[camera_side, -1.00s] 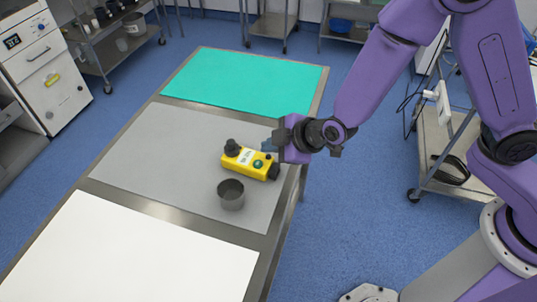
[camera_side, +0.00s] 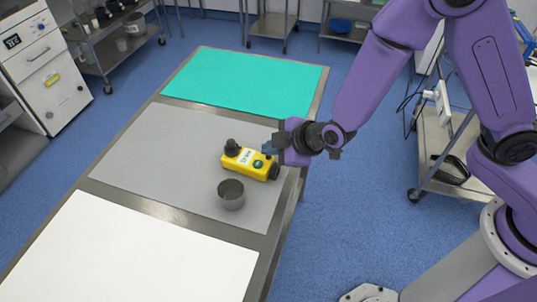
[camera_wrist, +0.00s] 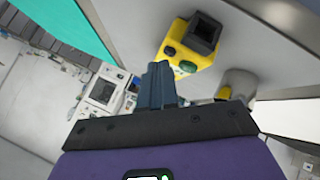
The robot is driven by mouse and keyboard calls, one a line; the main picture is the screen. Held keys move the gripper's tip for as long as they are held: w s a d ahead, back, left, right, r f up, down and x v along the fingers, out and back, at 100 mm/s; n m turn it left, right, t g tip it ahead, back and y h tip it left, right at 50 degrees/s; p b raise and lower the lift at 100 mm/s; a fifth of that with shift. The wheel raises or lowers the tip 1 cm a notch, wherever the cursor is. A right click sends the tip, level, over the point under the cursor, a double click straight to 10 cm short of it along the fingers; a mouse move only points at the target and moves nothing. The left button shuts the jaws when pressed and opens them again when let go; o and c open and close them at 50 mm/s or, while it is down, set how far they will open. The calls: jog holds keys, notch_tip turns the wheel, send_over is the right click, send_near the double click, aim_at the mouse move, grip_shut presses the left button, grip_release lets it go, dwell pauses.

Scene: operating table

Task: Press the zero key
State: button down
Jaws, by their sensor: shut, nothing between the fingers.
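A yellow handheld device (camera_side: 243,160) lies on the grey mat, with a dark knob (camera_side: 232,146) at its left end, a pale display or label and a dark green round key (camera_side: 258,163). Which key is zero cannot be read. My gripper (camera_side: 268,148) is shut and empty, its tips just above the device's key end. Contact cannot be made out. The fingers (camera_wrist: 157,68) point toward the device's side in the wrist view.
A dark metal cup (camera_side: 231,198) stands on the grey mat (camera_side: 150,165) just in front of the device. A teal mat (camera_side: 245,85) lies behind and a white sheet (camera_side: 130,255) in front. The mat left of the device is clear.

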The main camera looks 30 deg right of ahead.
jog(key=shift+f, duration=0.35)
dwell(0.7)
jog(key=shift+r, duration=0.15)
dwell(0.3)
jog(key=shift+r, duration=0.65)
jog(key=shift+r, duration=0.1)
jog(key=shift+r, duration=2.4)
jog(key=shift+s, duration=0.1)
